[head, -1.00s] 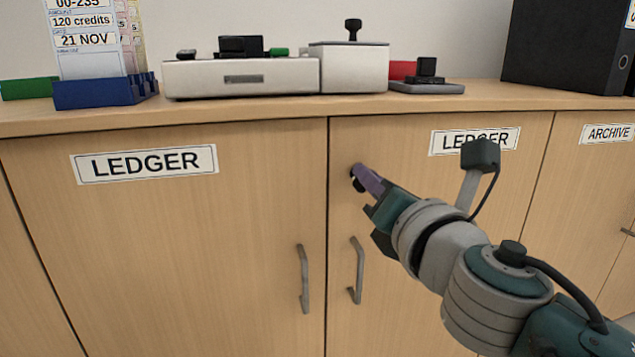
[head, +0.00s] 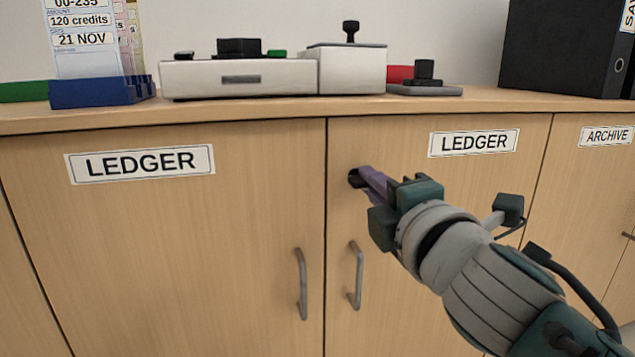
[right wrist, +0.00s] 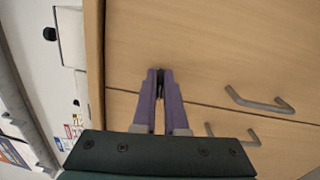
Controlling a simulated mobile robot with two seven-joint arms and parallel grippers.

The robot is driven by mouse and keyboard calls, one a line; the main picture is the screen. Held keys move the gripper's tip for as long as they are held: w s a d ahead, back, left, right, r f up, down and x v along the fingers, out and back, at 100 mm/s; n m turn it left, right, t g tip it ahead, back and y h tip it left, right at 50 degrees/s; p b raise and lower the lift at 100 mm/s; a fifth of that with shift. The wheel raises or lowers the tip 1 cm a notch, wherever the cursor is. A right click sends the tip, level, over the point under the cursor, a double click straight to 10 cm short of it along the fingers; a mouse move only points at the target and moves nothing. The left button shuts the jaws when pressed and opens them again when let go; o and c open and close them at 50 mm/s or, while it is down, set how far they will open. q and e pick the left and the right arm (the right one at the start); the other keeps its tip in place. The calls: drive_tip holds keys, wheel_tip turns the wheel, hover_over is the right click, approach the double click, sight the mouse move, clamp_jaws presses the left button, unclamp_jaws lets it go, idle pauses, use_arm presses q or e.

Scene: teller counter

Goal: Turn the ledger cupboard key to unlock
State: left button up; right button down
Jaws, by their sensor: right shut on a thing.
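The ledger cupboard's right door (head: 440,190) and left door (head: 180,240) are both shut, each with a LEDGER label. A dark round lock (head: 355,178) sits on the right door near its upper left corner. My right gripper (head: 364,176) has its purple fingers closed at the lock. In the right wrist view the fingertips (right wrist: 160,78) pinch a small dark piece, the key, which is mostly hidden between them. That view is rolled sideways, with the door handles at the right. My left gripper is not in view.
Two bar handles, left (head: 302,284) and right (head: 356,275), stick out below the lock. The counter top (head: 250,108) above bears a white box unit (head: 240,80), a blue tray (head: 100,92) and a black binder (head: 567,50). An ARCHIVE door lies at the right.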

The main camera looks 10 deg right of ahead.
drive_tip(key=shift+m, duration=0.6)
drive_tip(key=c, duration=1)
unclamp_jaws()
drive_tip(key=shift+o, duration=0.2)
drive_tip(key=s+p, duration=0.2)
drive_tip(key=s, duration=0.8)
drive_tip(key=shift+d, duration=0.2)
